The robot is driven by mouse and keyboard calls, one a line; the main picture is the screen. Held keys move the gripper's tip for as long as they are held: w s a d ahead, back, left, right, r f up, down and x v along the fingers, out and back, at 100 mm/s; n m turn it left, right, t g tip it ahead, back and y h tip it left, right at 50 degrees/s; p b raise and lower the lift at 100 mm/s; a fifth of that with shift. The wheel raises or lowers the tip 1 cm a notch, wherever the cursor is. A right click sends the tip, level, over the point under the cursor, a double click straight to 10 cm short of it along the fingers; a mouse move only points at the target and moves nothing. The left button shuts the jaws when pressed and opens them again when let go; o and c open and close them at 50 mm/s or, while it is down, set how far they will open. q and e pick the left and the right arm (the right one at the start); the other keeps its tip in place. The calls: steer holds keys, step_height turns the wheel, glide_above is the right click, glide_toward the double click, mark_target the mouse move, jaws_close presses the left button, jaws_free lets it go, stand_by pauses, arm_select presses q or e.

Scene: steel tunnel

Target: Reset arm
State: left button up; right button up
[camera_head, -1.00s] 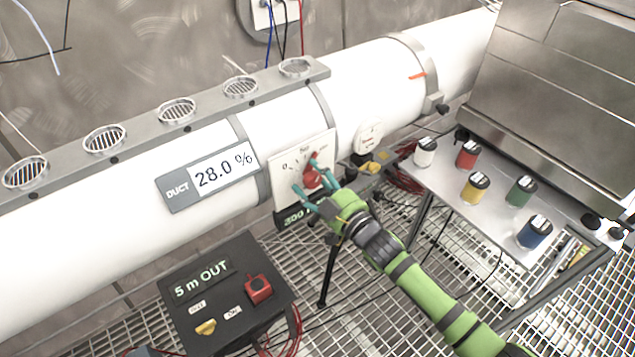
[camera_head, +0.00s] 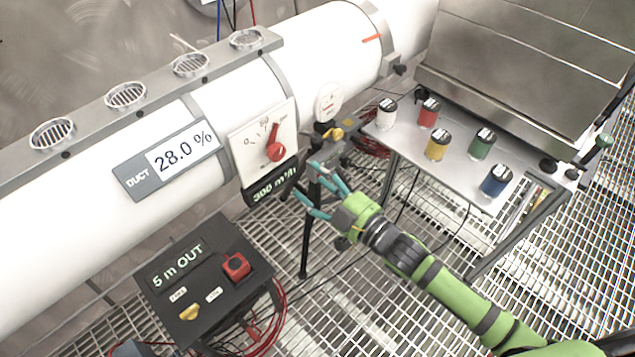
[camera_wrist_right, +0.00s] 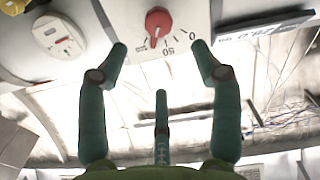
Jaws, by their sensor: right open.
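My right arm comes in from the lower right in the head view. Its gripper (camera_head: 318,190) is open and empty, with teal fingers apart, in front of and below the dial panel. The white dial panel (camera_head: 249,146) on the duct carries a red knob (camera_head: 276,151). The gripper is clear of the knob. In the right wrist view the open fingers (camera_wrist_right: 160,60) frame the red knob (camera_wrist_right: 158,22) beyond their tips, with nothing between them. My left gripper is not in view.
The white duct (camera_head: 50,235) crosses the scene, with a "28.0 %" display (camera_head: 167,160). A black "5 m OUT" box (camera_head: 208,280) stands at lower left. A metal table (camera_head: 455,185) at right holds several coloured jars. A thin black stand (camera_head: 306,245) is beside the gripper.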

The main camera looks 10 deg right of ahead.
stand_by(0.3)
steer(key=s+d+f+m+g+h, duration=0.1)
steer(key=s+d+f+m+h, duration=0.2)
steer(key=f, duration=0.7)
steer(key=s+d+f+g+h, duration=0.15)
steer(key=d+f, duration=0.35)
steer(key=f, duration=0.5)
steer(key=s+d+f+m+g+h, duration=0.2)
steer(key=d+f+h, duration=0.15)
steer(key=f, duration=0.65)
steer(key=s+d+f+m+g+h, duration=0.2)
steer(key=s+d+f+g, duration=0.2)
steer(key=s+f, duration=0.9)
steer(key=s+f+g, duration=0.2)
steer(key=s+f, duration=0.1)
steer(key=s, duration=0.7)
steer(key=s+f+m+g, duration=0.1)
steer(key=s+f+g, duration=0.2)
steer(key=s, duration=0.8)
steer(key=shift+h, duration=0.3)
steer(key=shift+r, duration=0.1)
